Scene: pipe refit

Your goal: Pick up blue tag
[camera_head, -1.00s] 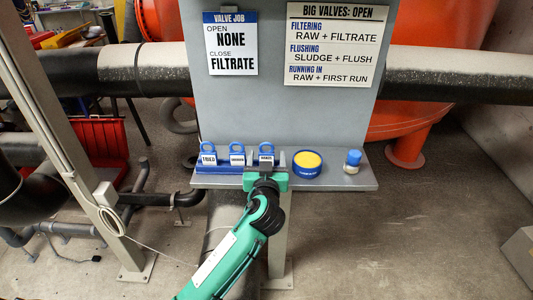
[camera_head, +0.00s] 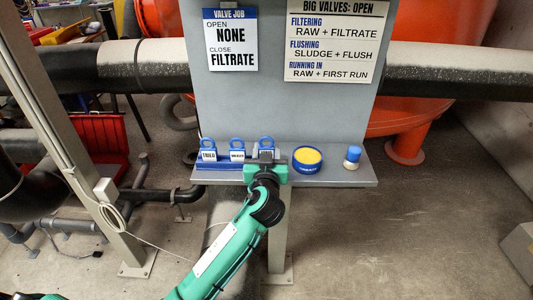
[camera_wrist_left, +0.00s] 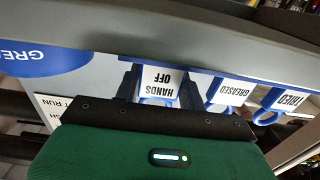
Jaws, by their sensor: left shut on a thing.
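Three blue-topped tags with white labels stand in a row on a blue rack (camera_head: 215,165) on the grey shelf. They are the TRIED tag (camera_head: 208,150), the GREASED tag (camera_head: 237,150) and the HANDS OFF tag (camera_head: 266,142). My left gripper (camera_head: 265,160) is shut on the HANDS OFF tag, covering its label in the head view. In the left wrist view the HANDS OFF tag (camera_wrist_left: 159,82) shows between the fingers, with the GREASED tag (camera_wrist_left: 231,92) and TRIED tag (camera_wrist_left: 288,100) beside it. The tag still appears level with its neighbours. My right gripper is out of view.
A blue tin with yellow contents (camera_head: 307,159) and a small blue-capped jar (camera_head: 352,158) stand right of the gripper on the shelf (camera_head: 335,178). A grey panel with two signs rises behind. A slanted post (camera_head: 70,165) stands at left.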

